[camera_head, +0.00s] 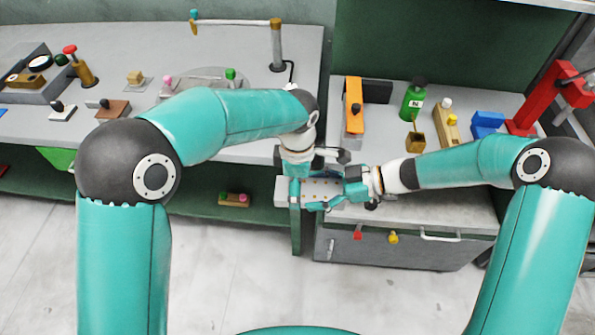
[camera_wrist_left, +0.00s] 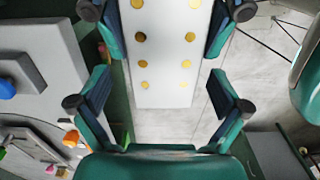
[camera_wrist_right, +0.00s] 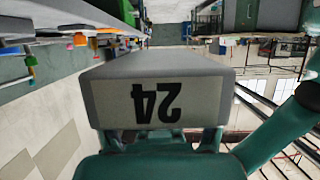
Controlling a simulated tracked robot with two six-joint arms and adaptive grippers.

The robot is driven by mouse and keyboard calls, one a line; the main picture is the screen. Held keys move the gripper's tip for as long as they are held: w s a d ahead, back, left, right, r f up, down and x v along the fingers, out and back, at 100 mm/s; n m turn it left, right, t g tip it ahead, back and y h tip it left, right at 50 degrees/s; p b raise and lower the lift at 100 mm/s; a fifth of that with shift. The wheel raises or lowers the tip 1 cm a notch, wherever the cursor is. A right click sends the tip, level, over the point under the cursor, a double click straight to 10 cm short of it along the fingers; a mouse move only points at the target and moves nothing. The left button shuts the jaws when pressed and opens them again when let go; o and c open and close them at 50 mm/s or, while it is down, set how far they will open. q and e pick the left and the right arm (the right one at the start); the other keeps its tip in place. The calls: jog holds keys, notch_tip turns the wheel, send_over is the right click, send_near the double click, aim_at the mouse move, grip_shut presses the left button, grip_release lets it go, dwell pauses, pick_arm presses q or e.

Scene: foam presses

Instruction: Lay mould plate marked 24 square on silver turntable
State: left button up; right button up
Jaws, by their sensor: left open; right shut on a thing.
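The mould plate (camera_head: 322,188) is a pale grey block with rows of gold dots on its face. Its end, marked 24, shows upside down in the right wrist view (camera_wrist_right: 160,103). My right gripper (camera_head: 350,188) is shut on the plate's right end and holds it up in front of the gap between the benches. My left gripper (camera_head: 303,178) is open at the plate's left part. In the left wrist view the plate (camera_wrist_left: 165,55) lies between its spread fingers; contact cannot be told. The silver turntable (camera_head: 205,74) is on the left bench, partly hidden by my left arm.
The left bench (camera_head: 130,60) carries a pink and a green knob by the turntable and a lamp-like post (camera_head: 276,45). The right bench holds an orange tool (camera_head: 353,105), a green bottle (camera_head: 414,100) and a red press (camera_head: 550,95). Open floor lies in front.

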pick_arm(q)
jog(key=shift+f, duration=0.55)
jog(key=c, duration=1.5)
jog(key=shift+w, duration=0.1)
jog(key=c, duration=0.3)
pick_arm(e)
jog(key=o, duration=1.5)
jog(key=shift+s, duration=0.1)
jog(key=shift+o, duration=1.1)
